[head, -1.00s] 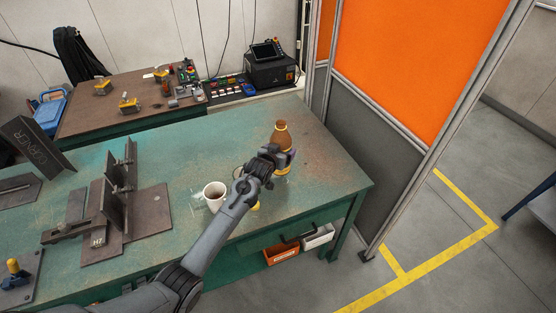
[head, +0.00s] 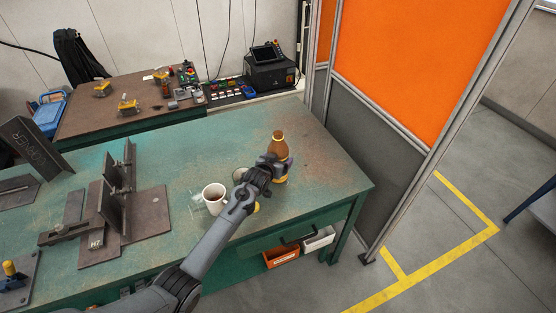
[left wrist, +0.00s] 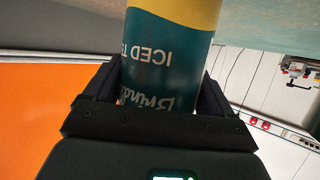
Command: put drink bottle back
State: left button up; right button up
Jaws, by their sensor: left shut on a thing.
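In the left wrist view the bottle (left wrist: 168,55) shows a teal label with white "ICED T" lettering and a yellow band, between the two dark fingers (left wrist: 160,100). My right gripper is not in view.
A white cup (head: 213,196) with dark liquid stands left of my forearm. A small yellow thing (head: 257,207) is partly hidden by my arm. A steel fixture (head: 115,205) stands further left. The bench's right end is clear, near the orange partition (head: 410,60).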

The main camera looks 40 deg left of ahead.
pick_arm(q)
jog(key=shift+f, duration=0.1)
jog(key=o, duration=1.2)
jog(key=p+v, duration=0.3)
jog(key=v, duration=0.9)
jog(key=s+d+f+m+g+h, duration=0.1)
jog(key=s+d+f+m+g, duration=0.15)
jog(key=s+d, duration=0.55)
jog(key=s+d+f+m+g+h, duration=0.1)
jog(key=s+d+f+g+h, duration=0.25)
jog(key=s, duration=0.65)
jog(key=s+d+g, duration=0.1)
jog(key=s+d, duration=0.1)
jog(key=s, duration=0.3)
jog(key=s+d+m+g, duration=0.1)
jog(key=s+d, duration=0.2)
jog(key=s, duration=0.2)
jog(key=s+d+g, duration=0.1)
jog(key=s+d, duration=0.2)
jog(key=s, duration=0.2)
jog(key=shift+s+d+r+m+y, duration=0.1)
jog(key=shift+s+r+m+y, duration=0.05)
jog(key=shift+r+m+y, duration=0.25)
